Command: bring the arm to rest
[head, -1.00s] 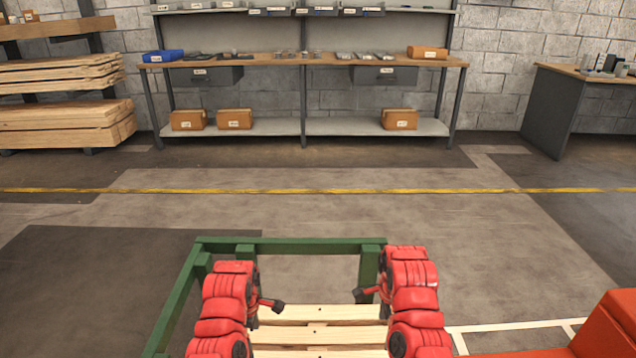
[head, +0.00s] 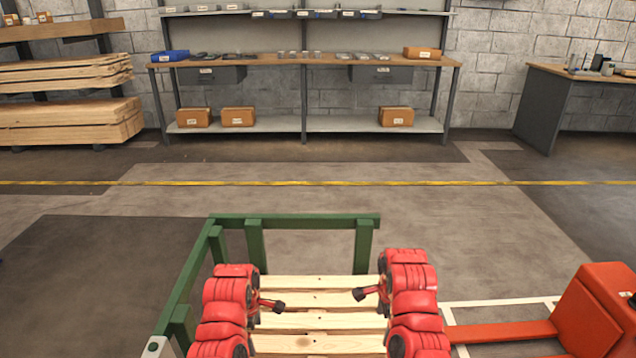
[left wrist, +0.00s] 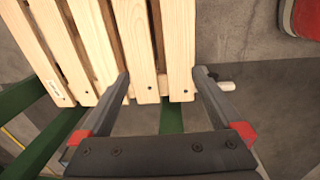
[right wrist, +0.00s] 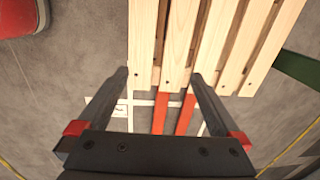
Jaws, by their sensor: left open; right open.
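My left gripper (head: 278,307) and right gripper (head: 360,294) hang low in front of me, pointing inward over a slatted wooden pallet (head: 320,318). In the left wrist view my left gripper (left wrist: 162,76) has its fingers wide apart with nothing between them; pallet slats (left wrist: 178,40) show beyond. In the right wrist view my right gripper (right wrist: 160,78) is also spread and empty, with the slat ends (right wrist: 144,45) beyond it. Neither gripper holds anything. How far the fingertips are from the wood I cannot tell.
A green frame (head: 300,220) stands at the pallet's far and left sides. An orange-red pallet jack (head: 590,320) is at the right; its red forks (right wrist: 160,112) reach the pallet. A workbench (head: 300,61) stands at the back wall. The floor between is clear.

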